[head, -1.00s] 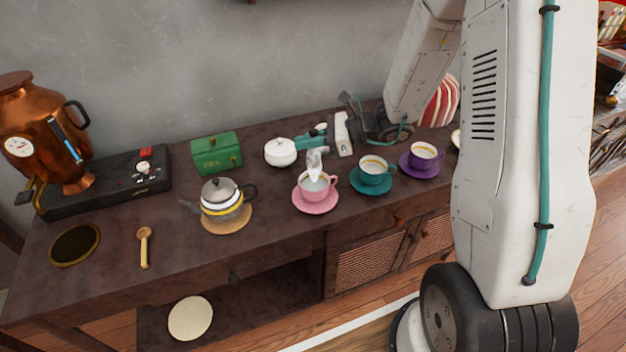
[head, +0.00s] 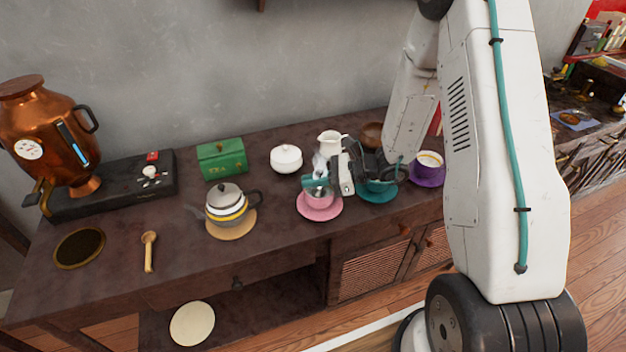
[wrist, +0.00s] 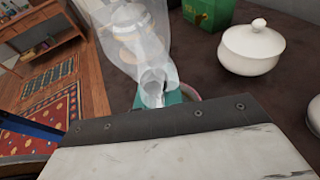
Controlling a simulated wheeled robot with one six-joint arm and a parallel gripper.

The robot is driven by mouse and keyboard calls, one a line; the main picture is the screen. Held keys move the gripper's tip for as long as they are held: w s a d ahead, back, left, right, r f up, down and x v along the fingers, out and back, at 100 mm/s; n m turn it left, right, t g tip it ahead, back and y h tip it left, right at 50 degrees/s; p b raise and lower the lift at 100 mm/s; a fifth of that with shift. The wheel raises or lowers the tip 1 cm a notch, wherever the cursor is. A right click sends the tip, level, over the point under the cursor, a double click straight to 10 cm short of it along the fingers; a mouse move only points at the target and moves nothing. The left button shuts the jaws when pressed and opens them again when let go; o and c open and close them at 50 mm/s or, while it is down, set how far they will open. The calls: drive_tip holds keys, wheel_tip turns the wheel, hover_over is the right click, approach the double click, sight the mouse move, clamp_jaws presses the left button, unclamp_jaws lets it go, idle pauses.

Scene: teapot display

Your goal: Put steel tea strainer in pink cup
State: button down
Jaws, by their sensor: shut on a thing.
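The pink cup (head: 319,202) stands on its pink saucer (head: 336,211) on the dark cabinet top, with whitish vapour rising from it. My gripper (head: 315,182) is right over the cup's mouth, with its teal fingers shut on the steel tea strainer (wrist: 153,82). The strainer is small and grey and mostly hidden by the fingers and vapour. A bit of the pink rim (wrist: 191,94) shows beside the fingers in the wrist view. I cannot tell whether the strainer touches the cup.
The teal cup (head: 377,190) and purple cup (head: 427,172) stand to the right, partly behind my arm. The teapot (head: 226,206) is to the left. A white lidded bowl (head: 286,159) and green tea box (head: 222,160) stand behind. A wooden spoon (head: 149,252) lies front left.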

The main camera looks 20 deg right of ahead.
drive_tip(key=shift+f, duration=0.15)
drive_tip(key=c, duration=1.5)
unclamp_jaws()
